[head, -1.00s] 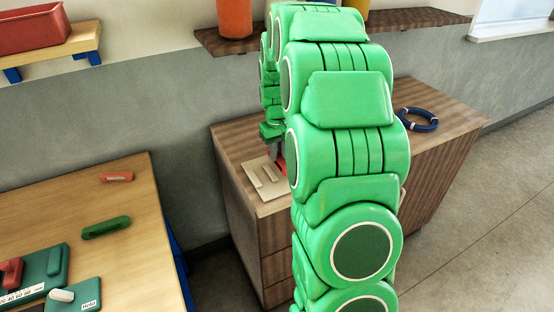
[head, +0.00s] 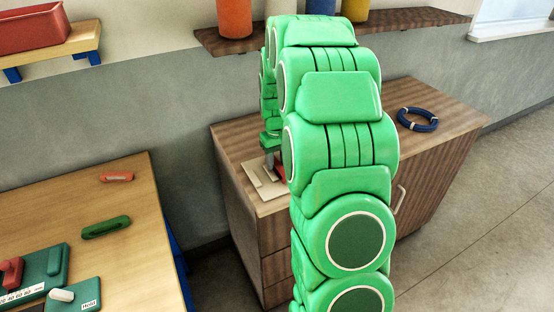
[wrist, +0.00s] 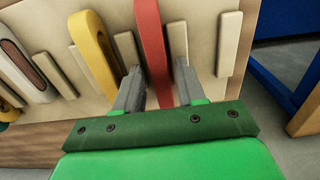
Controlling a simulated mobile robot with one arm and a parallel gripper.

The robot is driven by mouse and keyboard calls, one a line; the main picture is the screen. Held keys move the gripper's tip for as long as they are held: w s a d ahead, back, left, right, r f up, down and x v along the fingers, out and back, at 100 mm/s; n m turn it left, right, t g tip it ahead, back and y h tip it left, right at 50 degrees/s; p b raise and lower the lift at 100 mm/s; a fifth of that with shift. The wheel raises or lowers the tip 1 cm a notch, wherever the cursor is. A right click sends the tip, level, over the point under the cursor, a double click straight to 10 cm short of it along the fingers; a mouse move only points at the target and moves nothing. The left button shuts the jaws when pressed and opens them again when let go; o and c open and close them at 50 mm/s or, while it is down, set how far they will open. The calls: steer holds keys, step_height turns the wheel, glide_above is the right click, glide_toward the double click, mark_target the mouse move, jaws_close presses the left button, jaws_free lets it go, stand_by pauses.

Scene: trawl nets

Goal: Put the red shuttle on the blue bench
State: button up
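The red shuttle (wrist: 150,35) stands in a pale slotted rack (wrist: 203,20), between upright strips, in the wrist view. My gripper (wrist: 157,75) is over it, with one finger on each side of the red shuttle. The fingers look open; I cannot tell whether either touches it. In the head view my gripper (head: 269,160) is low over the rack (head: 262,190) on a brown cabinet, and my arm hides most of the shuttle. The bench with blue legs (head: 178,255) is at the left, with a light wood top (head: 60,200).
A yellow shuttle (wrist: 92,40) stands left of the red one. An orange-red shuttle (head: 117,177) and a green shuttle (head: 106,227) lie on the bench, with tool blocks (head: 45,275) at its front. A blue ring (head: 417,119) lies on the cabinet (head: 440,150). A shelf (head: 225,42) hangs above.

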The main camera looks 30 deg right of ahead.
mark_target(277, 163)
steer(key=shift+o, duration=0.3)
step_height(277, 163, up, 12)
steer(key=s+a+r, duration=0.3)
steer(key=s+a, duration=0.4)
steer(key=s, duration=0.1)
steer(key=s+a, duration=0.3)
steer(key=s, duration=0.7)
steer(key=s+a+g, duration=0.1)
steer(key=s+a, duration=0.3)
steer(key=s, duration=0.6)
steer(key=s+a, duration=0.4)
steer(key=s, duration=0.6)
steer(key=shift+s+f+g, duration=0.3)
steer(key=shift+f+g, duration=0.1)
steer(key=shift+f, duration=0.05)
steer(key=shift+o, duration=0.5)
steer(key=shift+s+f, duration=0.1)
steer(key=shift+s, duration=0.3)
